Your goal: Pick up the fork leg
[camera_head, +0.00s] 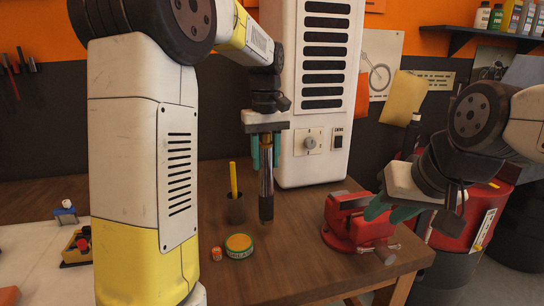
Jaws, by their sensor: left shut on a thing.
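The fork leg (266,190) is a slim upright tube, brass-coloured above and dark grey below. My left gripper (266,158) points down and is shut on its upper part, with teal fingers on either side. The leg hangs vertically over the wooden bench (300,255). I cannot tell whether its lower end touches the bench top. My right gripper (412,217) is at the right, in front of the bench's right end and near the red vise (350,222). Its fingers look apart, with nothing seen between them.
A dark cup (236,210) with a yellow stick stands just left of the leg. A tall white cabinet (318,85) stands behind. A red drum (470,215) is at the right.

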